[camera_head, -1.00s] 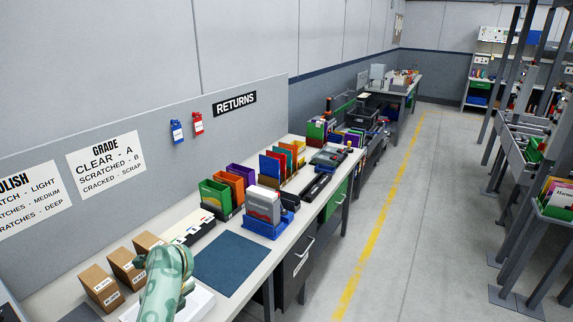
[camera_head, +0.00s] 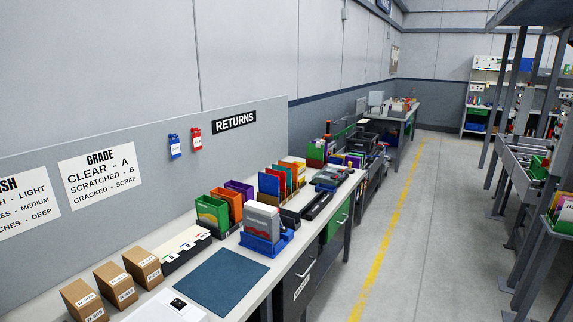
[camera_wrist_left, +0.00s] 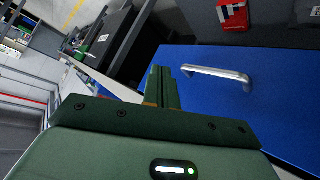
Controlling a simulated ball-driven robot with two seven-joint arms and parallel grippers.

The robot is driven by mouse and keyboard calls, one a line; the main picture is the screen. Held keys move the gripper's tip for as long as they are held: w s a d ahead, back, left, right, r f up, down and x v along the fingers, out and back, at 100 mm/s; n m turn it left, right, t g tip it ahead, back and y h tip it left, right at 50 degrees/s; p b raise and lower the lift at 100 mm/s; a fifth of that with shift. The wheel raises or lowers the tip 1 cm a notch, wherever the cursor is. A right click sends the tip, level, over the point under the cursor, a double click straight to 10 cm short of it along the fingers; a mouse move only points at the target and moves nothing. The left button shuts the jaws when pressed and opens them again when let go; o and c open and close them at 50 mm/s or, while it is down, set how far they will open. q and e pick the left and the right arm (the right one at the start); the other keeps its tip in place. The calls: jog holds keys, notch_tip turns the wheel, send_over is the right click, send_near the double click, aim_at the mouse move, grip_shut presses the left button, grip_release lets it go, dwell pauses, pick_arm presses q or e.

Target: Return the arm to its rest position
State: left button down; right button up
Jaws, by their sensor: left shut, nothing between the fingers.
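My left gripper (camera_wrist_left: 164,80) shows in the left wrist view with its two green fingers together and nothing between them. Beyond the fingers is a blue drawer front (camera_wrist_left: 215,110) with a silver bar handle (camera_wrist_left: 217,73). I cannot tell how far the fingers are from it. Neither of my arms shows in the head view, and my right gripper is in no view.
A long workbench runs along the left wall in the head view, with a dark blue mat (camera_head: 222,281), cardboard boxes (camera_head: 115,286), a blue tray (camera_head: 266,244) and colored bins (camera_head: 212,213). A clear aisle (camera_head: 400,250) with a yellow line lies right of it, and grey racks (camera_head: 520,150) stand beyond.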

pick_arm(q)
jog(key=s+a+f+m+g+b, duration=0.1)
jog(key=s+f+m+g+b, duration=0.1)
jog(key=s+f, duration=0.6)
jog(key=s+a+f+m+g+b, duration=0.1)
jog(key=s+f, duration=0.6)
jog(key=s, duration=1.1)
jog(key=s+a+f+m+g+y+b, duration=0.1)
jog(key=s+f+m+g+b, duration=0.3)
jog(key=s+f, duration=0.4)
jog(key=s+a+g+b, duration=0.1)
jog(key=s+g, duration=0.1)
jog(key=s, duration=0.4)
jog(key=shift+f+g+b, duration=0.3)
jog(key=shift+f, duration=0.05)
